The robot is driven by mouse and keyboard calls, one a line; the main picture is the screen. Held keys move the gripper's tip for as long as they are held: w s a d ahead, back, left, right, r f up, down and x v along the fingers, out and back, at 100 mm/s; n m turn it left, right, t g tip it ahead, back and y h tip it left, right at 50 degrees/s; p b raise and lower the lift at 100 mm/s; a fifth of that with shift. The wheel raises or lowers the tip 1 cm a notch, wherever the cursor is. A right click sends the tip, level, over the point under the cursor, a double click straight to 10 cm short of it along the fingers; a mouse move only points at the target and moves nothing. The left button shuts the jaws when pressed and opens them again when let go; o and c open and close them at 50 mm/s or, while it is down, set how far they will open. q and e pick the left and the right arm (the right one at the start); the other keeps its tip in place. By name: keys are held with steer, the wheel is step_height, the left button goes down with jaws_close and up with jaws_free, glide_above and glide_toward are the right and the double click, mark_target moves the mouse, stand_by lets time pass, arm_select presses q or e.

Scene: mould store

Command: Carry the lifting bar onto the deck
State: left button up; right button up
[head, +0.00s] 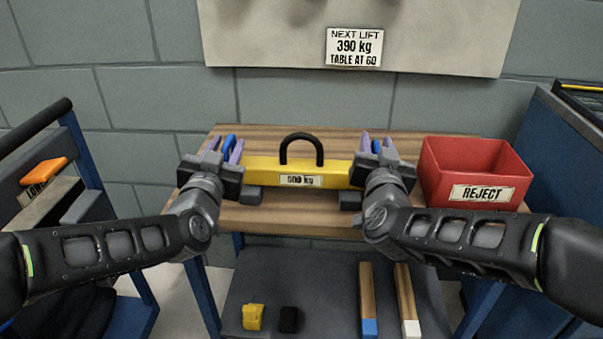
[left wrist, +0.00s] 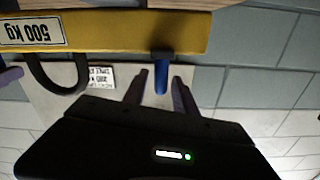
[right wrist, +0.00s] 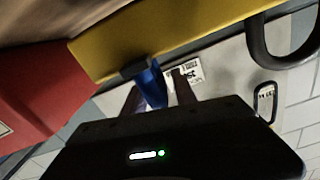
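The yellow lifting bar (head: 262,170) has a black loop on top and a "500 kg" label. It lies level across the wooden bench top (head: 260,218), above grey blocks (head: 350,200). A blue handle stands at each end. My left gripper (head: 229,150) is open, its fingers on either side of the left blue handle (left wrist: 161,78), with gaps visible. My right gripper (head: 377,147) is open around the right blue handle (right wrist: 151,84), which sits nearer one finger. I cannot tell which surface is the deck.
A red reject bin (head: 475,160) stands at the bench's right, close to my right gripper. A blue cart with an orange handle (head: 45,171) is at left. The lower shelf (head: 330,270) holds a yellow block, a black block and two wooden sticks. A wall sign (head: 354,47) reads 390 kg.

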arm_select(q)
jaws_close()
arm_select(e)
jaws_close()
stand_by(0.8)
